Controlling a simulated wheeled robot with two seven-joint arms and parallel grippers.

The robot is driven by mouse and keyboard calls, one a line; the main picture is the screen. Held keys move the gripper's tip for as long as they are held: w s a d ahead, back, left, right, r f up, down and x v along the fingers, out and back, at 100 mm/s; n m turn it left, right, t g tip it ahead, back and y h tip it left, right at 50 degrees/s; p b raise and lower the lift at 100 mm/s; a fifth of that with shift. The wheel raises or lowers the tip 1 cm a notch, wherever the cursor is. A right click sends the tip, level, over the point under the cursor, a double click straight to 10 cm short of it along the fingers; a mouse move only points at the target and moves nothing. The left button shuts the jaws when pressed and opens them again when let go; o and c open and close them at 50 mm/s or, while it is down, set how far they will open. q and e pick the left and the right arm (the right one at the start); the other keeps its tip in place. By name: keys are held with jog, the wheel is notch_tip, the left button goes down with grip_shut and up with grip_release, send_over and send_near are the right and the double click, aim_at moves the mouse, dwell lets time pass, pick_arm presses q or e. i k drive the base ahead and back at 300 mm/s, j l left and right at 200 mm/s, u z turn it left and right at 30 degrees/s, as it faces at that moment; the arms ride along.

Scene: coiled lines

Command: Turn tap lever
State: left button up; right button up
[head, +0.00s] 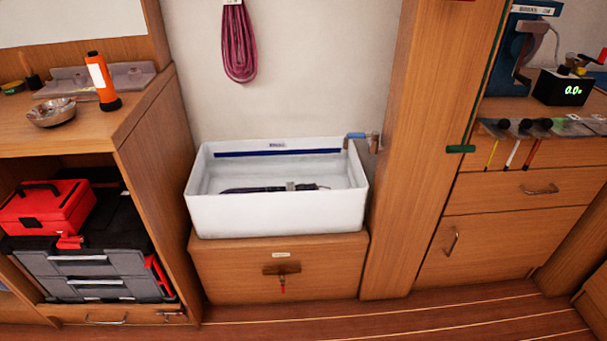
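A small tap (374,143) is at the back right of the white sink (275,222), close to a wooden post. A blue lever or spout-like part (356,135) reaches left from it over the sink's rim. I cannot tell its exact turn position. A dark, long object (265,188) lies inside the sink. On the wooden front below the sink is a brown fitting (282,268) with a small red part (282,284) hanging down. Neither of my grippers is in view.
A wooden post (405,160) stands right of the sink. On the left, a shelf unit holds an orange torch (101,80), a metal bowl (52,112) and a red toolbox (45,207). A pink coiled line (238,45) hangs above. The floor (400,320) in front is clear.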

aim_at(374, 135)
jog(key=i+j, duration=0.1)
jog(key=j, duration=1.2)
jog(key=i+j, duration=0.15)
jog(key=j, duration=1.1)
jog(key=i, duration=0.05)
